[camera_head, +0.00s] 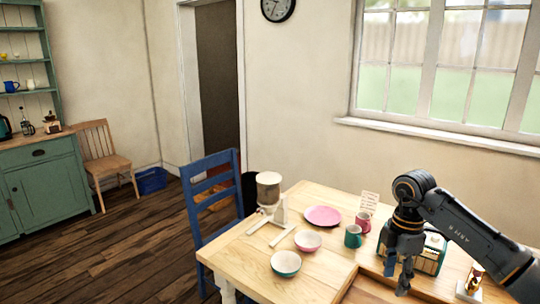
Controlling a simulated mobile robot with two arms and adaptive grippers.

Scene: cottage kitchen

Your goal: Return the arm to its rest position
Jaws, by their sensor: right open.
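My right arm (465,225) comes in from the right over the wooden table. It bends at a dark elbow-like joint, and my right gripper (397,275) points down with its fingers apart. I see nothing between the fingers. The gripper is in front of a green and cream box-like thing (430,258) and over the wooden tray or board (368,292) at the table's near edge. My left gripper does not show.
The table (240,250) holds a pink plate (323,215), two bowls (286,263) (307,240), a green mug (353,236), a pink mug (363,221) and a cream appliance (269,195). A blue chair (210,190) stands at its left. Open floor lies further left.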

